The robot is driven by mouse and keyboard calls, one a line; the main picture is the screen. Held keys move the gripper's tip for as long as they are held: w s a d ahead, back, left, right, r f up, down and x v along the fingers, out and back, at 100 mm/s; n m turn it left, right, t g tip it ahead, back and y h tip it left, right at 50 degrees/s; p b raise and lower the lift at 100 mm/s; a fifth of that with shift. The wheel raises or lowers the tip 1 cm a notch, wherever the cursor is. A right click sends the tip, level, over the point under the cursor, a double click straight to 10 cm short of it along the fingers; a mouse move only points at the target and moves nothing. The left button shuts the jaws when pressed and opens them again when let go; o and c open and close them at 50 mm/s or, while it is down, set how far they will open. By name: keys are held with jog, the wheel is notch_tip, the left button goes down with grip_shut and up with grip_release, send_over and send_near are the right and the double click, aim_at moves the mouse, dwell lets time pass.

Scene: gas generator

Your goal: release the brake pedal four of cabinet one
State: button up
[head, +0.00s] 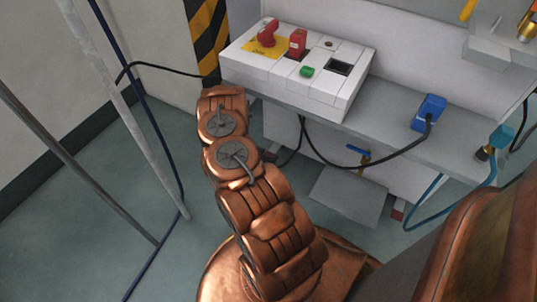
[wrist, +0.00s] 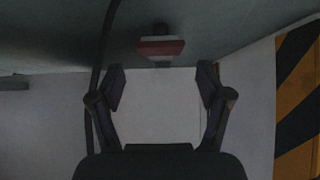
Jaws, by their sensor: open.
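In the wrist view a small dull red pedal (wrist: 160,47) with a pale edge and a dark stem sits where the teal floor meets a pale surface. I take it for the brake pedal, but no number shows. My gripper (wrist: 160,82) is open and empty. Its two dark fingers stand apart to the left and right, and the pedal appears between and beyond their tips, not touched. In the head view my copper arm reaches toward the cabinet (head: 340,150) at its left end; the gripper is hidden there. Another red foot part (head: 398,213) shows low at the cabinet's right.
A white control box (head: 300,70) with red switches and a green button sits on the cabinet ledge. A black cable (head: 370,160) hangs in front from a blue plug (head: 429,113). Grey poles (head: 140,140) stand left. A black cable (wrist: 98,70) runs near the left finger.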

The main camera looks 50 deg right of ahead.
jog(key=v, duration=0.8)
jog(key=shift+a+r, duration=0.1)
dwell(0.4)
